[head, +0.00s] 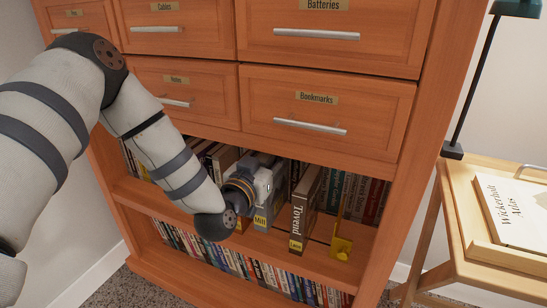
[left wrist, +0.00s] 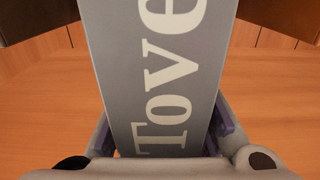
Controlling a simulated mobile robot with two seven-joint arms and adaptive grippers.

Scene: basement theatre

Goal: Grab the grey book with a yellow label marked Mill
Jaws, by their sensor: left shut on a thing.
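The grey book (head: 262,222) with a yellow label reading Mill stands on the upper open shelf in the head view, partly hidden by my left gripper (head: 268,192). In the left wrist view the grey spine (left wrist: 155,75) shows large pale letters, "Tove", and sits between the two fingers of my left gripper (left wrist: 163,135), which is shut on it. Its yellow label is out of sight there. My right gripper is not in view.
A brown book titled Tovend (head: 305,205), with another yellow label, stands just right. A yellow bookend (head: 341,245) is beyond it. Drawers (head: 325,110) overhang the shelf. A side table (head: 455,205) with an atlas (head: 512,210) stands right.

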